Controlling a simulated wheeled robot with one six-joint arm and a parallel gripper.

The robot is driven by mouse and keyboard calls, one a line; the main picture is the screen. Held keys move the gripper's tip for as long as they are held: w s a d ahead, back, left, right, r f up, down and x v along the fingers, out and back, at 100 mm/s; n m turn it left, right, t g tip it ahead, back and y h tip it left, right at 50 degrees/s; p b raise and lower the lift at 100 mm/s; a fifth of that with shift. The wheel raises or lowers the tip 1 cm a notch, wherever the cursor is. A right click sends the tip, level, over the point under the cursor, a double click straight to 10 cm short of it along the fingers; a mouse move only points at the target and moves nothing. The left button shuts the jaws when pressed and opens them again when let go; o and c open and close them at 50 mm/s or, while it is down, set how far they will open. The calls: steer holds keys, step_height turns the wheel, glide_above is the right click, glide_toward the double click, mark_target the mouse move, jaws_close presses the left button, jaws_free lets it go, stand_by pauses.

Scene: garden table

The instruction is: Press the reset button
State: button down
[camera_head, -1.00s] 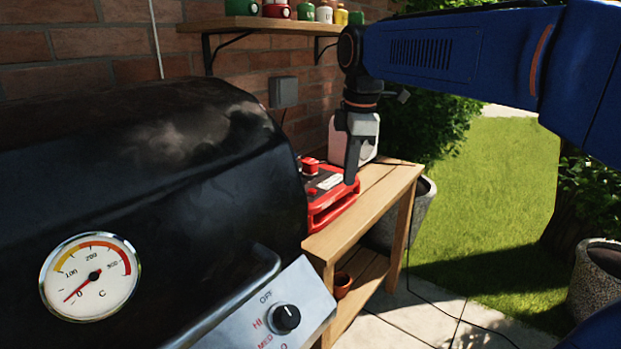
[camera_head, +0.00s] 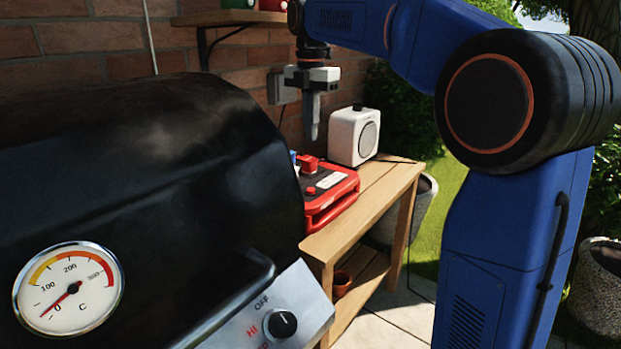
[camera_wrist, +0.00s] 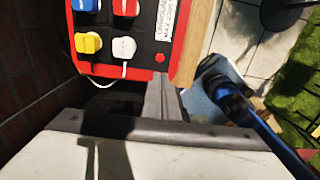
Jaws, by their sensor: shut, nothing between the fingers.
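The red power box (camera_head: 342,200) with a dark top panel lies on the wooden table beside the grill. A small red button (camera_head: 311,190) sits on its panel; it also shows in the wrist view (camera_wrist: 160,57), close to the box's edge. My gripper (camera_head: 312,138) is shut and empty, pointing down above the box, with clear air below its tips. In the wrist view the closed fingers (camera_wrist: 163,78) appear just below the button in the picture. The grill hides part of the box in the head view.
Blue, red, yellow and white plugs (camera_wrist: 123,47) fill the box's sockets near the button. A white speaker (camera_head: 354,136) stands behind the box. The black grill (camera_head: 150,190) is close on the left, the brick wall behind. A shelf (camera_head: 235,17) hangs above.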

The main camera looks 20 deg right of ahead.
mark_target(311, 189)
step_height(311, 189, down, 14)
stand_by(0.9)
